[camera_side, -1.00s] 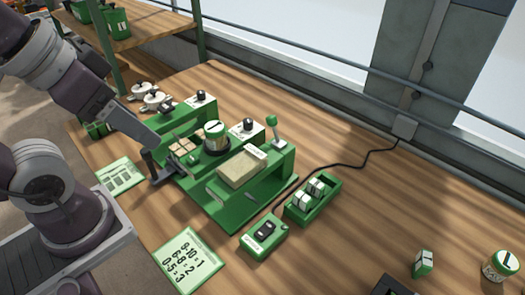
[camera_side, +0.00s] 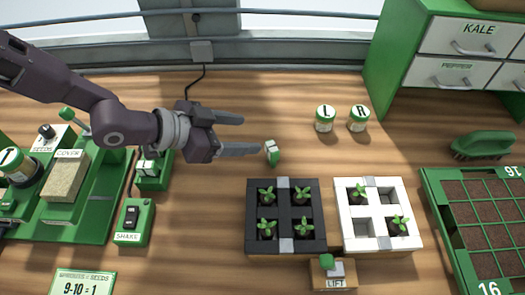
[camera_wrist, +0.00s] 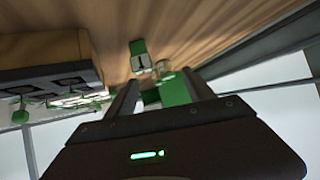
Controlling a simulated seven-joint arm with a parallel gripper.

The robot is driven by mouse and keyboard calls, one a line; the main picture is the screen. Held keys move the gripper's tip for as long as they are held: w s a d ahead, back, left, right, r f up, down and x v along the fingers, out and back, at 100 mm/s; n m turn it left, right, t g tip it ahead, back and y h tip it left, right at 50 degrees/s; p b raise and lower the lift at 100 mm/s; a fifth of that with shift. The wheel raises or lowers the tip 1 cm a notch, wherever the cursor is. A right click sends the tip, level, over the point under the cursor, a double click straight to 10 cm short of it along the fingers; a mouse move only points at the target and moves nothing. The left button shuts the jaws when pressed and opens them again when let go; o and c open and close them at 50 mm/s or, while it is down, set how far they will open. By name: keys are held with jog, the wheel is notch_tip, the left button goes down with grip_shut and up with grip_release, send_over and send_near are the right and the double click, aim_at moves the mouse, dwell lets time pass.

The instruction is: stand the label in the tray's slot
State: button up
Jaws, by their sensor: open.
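The small green label (camera_side: 272,152) with a white face stands on the table, just right of my gripper in the side view. It also seems to show in the wrist view (camera_wrist: 139,56), upside down, ahead of the fingers. My gripper (camera_side: 250,134) is open and empty, fingers pointing right; the lower fingertip is close to the label, and I cannot tell whether they touch. A black tray (camera_side: 252,218) and a white tray (camera_side: 343,224), both with seedlings, stand to the lower right. Grey strips show on both, but I cannot make out which is a slot.
Jars marked L (camera_side: 325,120) and R (camera_side: 358,120) stand beyond the label. A LIFT device (camera_side: 334,278) touches the trays' front. A large soil tray (camera_side: 432,190), brush (camera_side: 483,146) and drawer cabinet (camera_side: 400,60) are right. The SHAKE box (camera_side: 133,222) and seeder are left.

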aim_at(270, 153)
jog(key=shift+m+g+h, duration=0.3)
jog(key=shift+g+h, duration=0.2)
jog(key=shift+h, duration=0.2)
jog(key=d+f, duration=0.1)
jog(key=s+d+f, duration=0.1)
jog(key=d, duration=0.1)
jog(key=s+d+f, duration=0.1)
jog(key=shift+d+f, duration=0.15)
jog(key=shift+f, duration=0.25)
jog(key=x, duration=0.3)
jog(key=w+x, duration=0.1)
jog(key=x, duration=0.2)
jog(key=shift+c, duration=0.2)
